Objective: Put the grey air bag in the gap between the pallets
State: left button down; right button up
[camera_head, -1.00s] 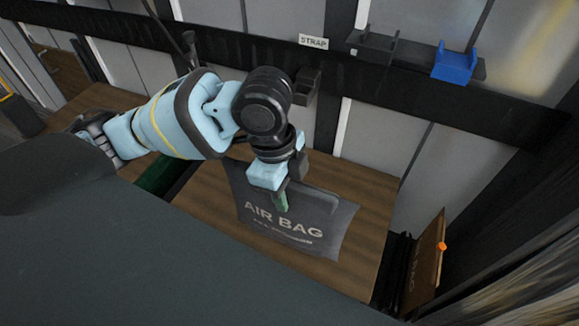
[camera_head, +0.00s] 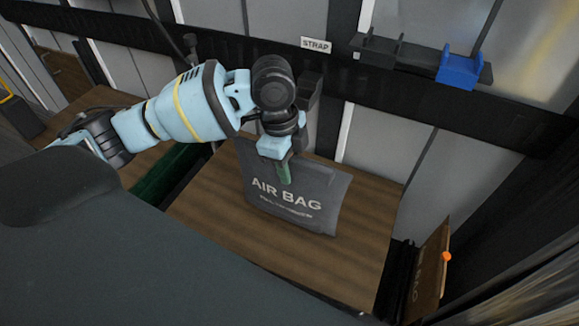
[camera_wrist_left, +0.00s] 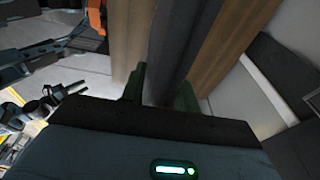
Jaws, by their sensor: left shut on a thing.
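The grey air bag (camera_head: 292,204), a flat dark sheet lettered AIR BAG, hangs in my left gripper (camera_head: 285,172) in the head view. The green fingers are shut on its upper edge. In the left wrist view, the bag (camera_wrist_left: 178,45) runs between the fingers (camera_wrist_left: 160,88), with brown surfaces on both sides. The wood-brown top of the right load (camera_head: 345,250) lies beneath and around the bag. Another brown load (camera_head: 150,160) shows at left, partly behind my arm. A dark gap with a green side (camera_head: 165,178) runs between them. My right gripper is out of view.
A brown bag with an orange valve (camera_head: 447,257) stands at the right, beside the right load. A dark rail behind carries a STRAP label (camera_head: 314,43), a black bracket (camera_head: 378,48) and a blue holder (camera_head: 460,66). The right load's front top is clear.

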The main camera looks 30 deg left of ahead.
pick_arm(q)
jog(key=shift+f, duration=0.6)
jog(key=c, duration=1.1)
grip_release()
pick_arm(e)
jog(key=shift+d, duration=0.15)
pick_arm(q)
jog(key=shift+o, duration=0.2)
jog(key=r, duration=0.3)
jog(key=a+r, duration=0.1)
jog(key=r, duration=0.3)
jog(key=r+p, duration=0.1)
jog(key=r, duration=0.3)
jog(key=shift+a, duration=0.3)
jog(key=shift+o, duration=0.5)
jog(key=shift+a+r, duration=0.1)
jog(key=shift+r, duration=0.4)
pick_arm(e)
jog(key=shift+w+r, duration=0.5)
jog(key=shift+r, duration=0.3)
